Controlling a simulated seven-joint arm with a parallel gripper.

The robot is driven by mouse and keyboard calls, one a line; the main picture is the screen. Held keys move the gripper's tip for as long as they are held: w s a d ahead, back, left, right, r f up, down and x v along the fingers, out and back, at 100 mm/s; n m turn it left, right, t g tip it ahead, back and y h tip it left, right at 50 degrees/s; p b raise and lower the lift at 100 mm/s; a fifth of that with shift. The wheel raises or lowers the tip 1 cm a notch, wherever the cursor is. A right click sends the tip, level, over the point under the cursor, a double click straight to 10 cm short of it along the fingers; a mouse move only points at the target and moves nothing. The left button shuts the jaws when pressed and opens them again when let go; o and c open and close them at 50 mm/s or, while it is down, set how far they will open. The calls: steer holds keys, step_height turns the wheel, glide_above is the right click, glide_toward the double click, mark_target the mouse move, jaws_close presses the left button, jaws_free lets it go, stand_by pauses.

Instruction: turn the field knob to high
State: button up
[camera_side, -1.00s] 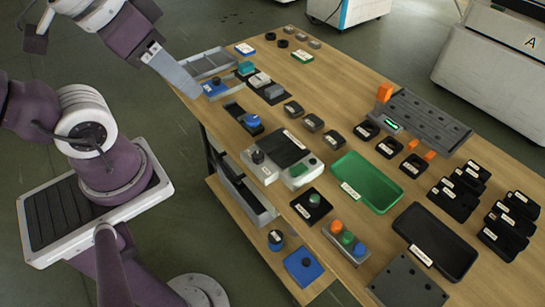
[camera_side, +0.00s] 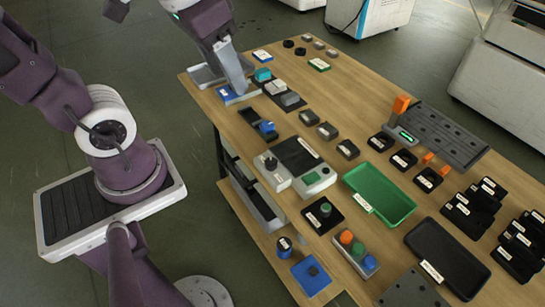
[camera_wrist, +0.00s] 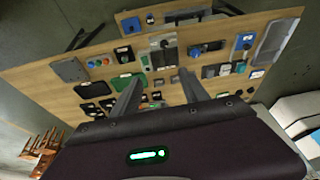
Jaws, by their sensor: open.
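The labels are too small to read, so I cannot tell which knob is the field knob. Another blue plate (camera_side: 228,97) lies at the table's far left, partly hidden by my gripper (camera_side: 238,88). My gripper points down there, fingers apart in the wrist view (camera_wrist: 160,76). I see nothing between them; contact with the plate is unclear.
A blue-handled slider (camera_side: 267,127), a green tray (camera_side: 380,195), a black tray (camera_side: 447,258) and a button box (camera_side: 356,251) crowd the wooden table. Several black bins stand at the right. A raised grey rack (camera_side: 437,133) stands at the back. Bare wood shows between items.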

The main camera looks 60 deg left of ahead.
steer(key=w+a+f+g, duration=0.25)
steer(key=w+f, duration=0.25)
steer(key=w, duration=0.3)
steer(key=n+g, duration=0.1)
steer(key=g, duration=0.3)
glide_above(272, 160)
steer(key=w, duration=0.2)
steer(key=w+f+x, duration=0.1)
steer(key=w+x, duration=0.1)
steer(key=x, duration=0.7)
steer(key=shift+n+g+h, duration=0.7)
steer(key=shift+g+h, duration=0.15)
steer(key=shift+h, duration=0.05)
steer(key=f, duration=1)
steer(key=s+f, duration=0.1)
steer(key=f, duration=0.5)
steer(key=shift+d+f, duration=0.15)
steer(key=shift+s+f, duration=0.15)
steer(key=shift+f, duration=0.25)
jaws_close()
